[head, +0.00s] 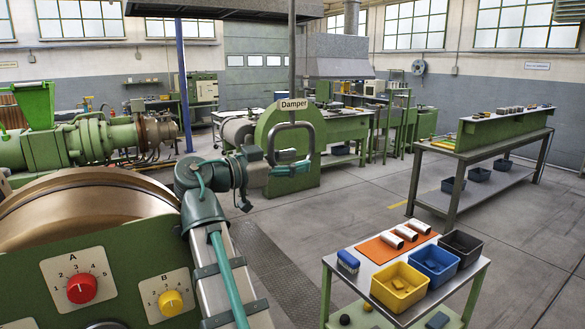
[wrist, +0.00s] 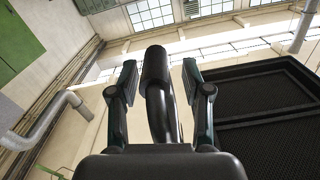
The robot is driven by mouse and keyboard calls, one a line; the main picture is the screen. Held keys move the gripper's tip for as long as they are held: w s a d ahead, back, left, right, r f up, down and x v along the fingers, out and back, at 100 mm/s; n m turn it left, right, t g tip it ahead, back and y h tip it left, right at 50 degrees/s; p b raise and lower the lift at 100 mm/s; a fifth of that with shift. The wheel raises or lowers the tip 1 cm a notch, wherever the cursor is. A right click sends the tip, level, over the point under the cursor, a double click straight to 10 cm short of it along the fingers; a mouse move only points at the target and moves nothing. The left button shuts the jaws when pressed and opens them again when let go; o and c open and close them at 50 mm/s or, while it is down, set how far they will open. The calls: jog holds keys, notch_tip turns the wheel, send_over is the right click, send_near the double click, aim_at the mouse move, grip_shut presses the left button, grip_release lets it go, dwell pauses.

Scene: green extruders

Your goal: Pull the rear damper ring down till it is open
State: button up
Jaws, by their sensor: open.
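The damper ring (head: 292,126), a grey rounded loop, hangs on a vertical rod (head: 292,60) below a "Damper" sign (head: 293,104), in front of a green machine in the head view. My gripper (head: 294,167) is at the ring's lower part, small and partly merged with it there. In the wrist view my gripper (wrist: 160,80) has its two fingers apart, with a dark bar of the ring (wrist: 156,68) between them. I see gaps on both sides of the bar. The lower part of the bar passes behind the gripper's body.
The green rounded machine (head: 270,118) stands close behind the ring. A dark hood or grille (wrist: 265,95) fills the right of the wrist view. A cart (head: 408,312) with yellow, blue and black bins stands front right. The floor between cart and benches is clear.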

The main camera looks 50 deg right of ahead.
aim_at(292, 123)
notch_tip(292, 123, up, 8)
jog(key=shift+r, duration=0.25)
jog(key=shift+a, duration=0.1)
